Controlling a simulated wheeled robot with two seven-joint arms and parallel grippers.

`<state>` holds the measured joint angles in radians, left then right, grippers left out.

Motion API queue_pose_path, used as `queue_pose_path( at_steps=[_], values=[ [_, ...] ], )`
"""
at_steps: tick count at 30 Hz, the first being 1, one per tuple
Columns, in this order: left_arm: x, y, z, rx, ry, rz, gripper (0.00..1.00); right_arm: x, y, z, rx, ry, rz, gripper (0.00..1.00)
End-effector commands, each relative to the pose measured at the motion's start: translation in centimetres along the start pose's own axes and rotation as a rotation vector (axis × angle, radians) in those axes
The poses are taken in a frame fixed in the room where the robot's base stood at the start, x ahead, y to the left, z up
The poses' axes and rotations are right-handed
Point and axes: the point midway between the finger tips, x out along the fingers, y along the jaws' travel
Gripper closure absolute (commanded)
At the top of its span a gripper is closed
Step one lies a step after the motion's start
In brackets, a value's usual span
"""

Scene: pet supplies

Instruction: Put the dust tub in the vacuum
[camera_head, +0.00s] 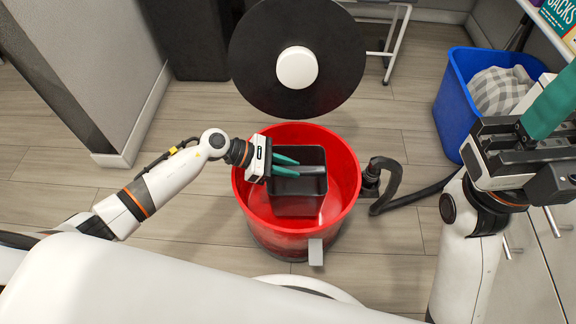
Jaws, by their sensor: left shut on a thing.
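The dust tub (296,204), a dark rectangular open box, is inside the open red drum of the vacuum (349,192). Its rim shows near the level of the drum's rim. Whether its bottom touches the drum floor is hidden. My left gripper (312,168) reaches in over the drum's left rim, its teal fingers shut on the tub. My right gripper (549,106) is at the right edge of the view, away from the vacuum. Its teal fingertips run toward the frame edge, so its opening cannot be made out.
A round black disc with a white centre (297,68) stands behind the drum. A black hose (388,190) runs from the drum's right side. A blue bin (452,92) with checked cloth is at the right, near white cabinets. Wooden floor is clear left of the drum.

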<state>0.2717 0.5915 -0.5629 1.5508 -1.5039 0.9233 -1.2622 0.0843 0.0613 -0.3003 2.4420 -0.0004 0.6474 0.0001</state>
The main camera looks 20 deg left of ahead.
Motion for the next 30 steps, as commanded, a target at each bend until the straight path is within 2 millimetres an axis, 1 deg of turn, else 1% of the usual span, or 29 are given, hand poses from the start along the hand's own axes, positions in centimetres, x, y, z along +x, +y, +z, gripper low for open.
queue_pose_path(
  at_steps=[3,4,6,8,16,20,23,30],
  values=[
    [0.0,0.0,0.0,0.001,0.001,-0.001,1.0,0.3,0.0,0.1,-0.001,-0.013,0.005,0.64],
    [0.0,0.0,0.1,0.0,0.0,0.0,0.77,0.4,0.0,0.1,-0.001,-0.016,0.006,0.64],
    [0.1,0.0,0.1,0.0,0.0,0.0,0.66,0.5,0.0,0.2,-0.002,-0.02,0.006,0.64],
    [0.1,0.0,0.1,0.0,0.0,0.0,0.57,0.5,0.0,0.2,-0.001,-0.02,0.006,0.64],
    [0.0,0.0,0.0,0.0,0.0,0.0,0.57,0.5,0.0,0.2,-0.001,-0.019,0.0,0.64],
    [-0.3,0.0,-0.5,0.0,0.001,0.0,0.57,1.0,-0.1,0.3,0.0,-0.021,-0.003,0.64],
    [-0.7,0.0,-1.5,0.0,0.001,0.0,0.57,0.0,-0.2,-0.2,0.003,0.032,-0.019,0.64],
    [-6.5,0.0,-1.2,-0.001,-0.005,-0.001,0.57,-0.9,-0.3,-0.1,0.012,0.089,-0.04,0.64]
  ],
)
